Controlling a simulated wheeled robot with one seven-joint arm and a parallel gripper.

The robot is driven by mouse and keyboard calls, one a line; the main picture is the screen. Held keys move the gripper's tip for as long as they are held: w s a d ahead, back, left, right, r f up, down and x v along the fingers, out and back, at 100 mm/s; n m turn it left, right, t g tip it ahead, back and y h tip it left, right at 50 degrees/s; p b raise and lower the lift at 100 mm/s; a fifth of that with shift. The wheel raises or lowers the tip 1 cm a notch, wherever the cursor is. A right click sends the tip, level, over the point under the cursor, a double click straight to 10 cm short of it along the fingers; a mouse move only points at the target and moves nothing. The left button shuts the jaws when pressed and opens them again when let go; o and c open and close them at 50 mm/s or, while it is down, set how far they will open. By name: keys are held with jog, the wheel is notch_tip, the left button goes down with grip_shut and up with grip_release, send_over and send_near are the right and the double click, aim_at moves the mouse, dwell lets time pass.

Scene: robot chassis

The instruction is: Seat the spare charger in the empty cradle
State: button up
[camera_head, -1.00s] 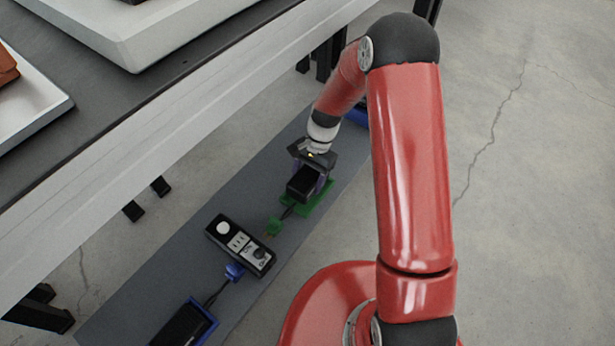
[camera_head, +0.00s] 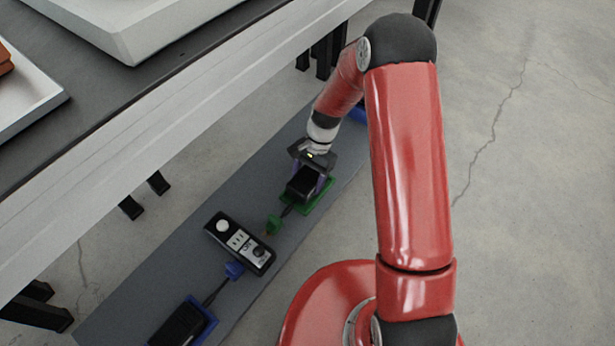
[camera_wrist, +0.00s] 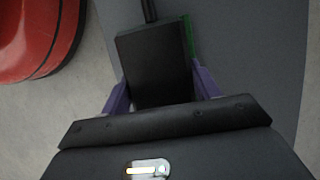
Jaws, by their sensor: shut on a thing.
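My gripper (camera_head: 308,178) points down at the upper part of the grey strip. Its purple fingers are shut on a black box-shaped charger (camera_head: 300,187), one on each side. The wrist view also shows the held charger (camera_wrist: 158,62), with a cable from its far end. A green cradle (camera_head: 319,196) shows beneath and beside the charger; I cannot tell whether the charger rests in it or is just above. A blue cradle (camera_head: 208,325) at the lower left holds another black charger (camera_head: 180,324). A blue object (camera_head: 357,114), partly hidden behind my arm, lies at the strip's far end.
A black power strip (camera_head: 240,243) lies mid-strip, with a green plug (camera_head: 274,225) and a blue plug (camera_head: 234,270) close by. A table (camera_head: 150,120) with pale trays overhangs on the left. Concrete floor (camera_head: 530,180) is open on the right.

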aim_at(310, 174)
jog(key=shift+f+b, duration=0.35)
jog(key=shift+f, duration=0.3)
jog(key=o, duration=1.5)
jog(key=p+v, duration=0.1)
jog(key=v, duration=0.6)
jog(key=shift+w+d+r+p, duration=0.1)
jog(key=shift+w+r+p, duration=0.05)
jog(key=shift+r+p, duration=0.2)
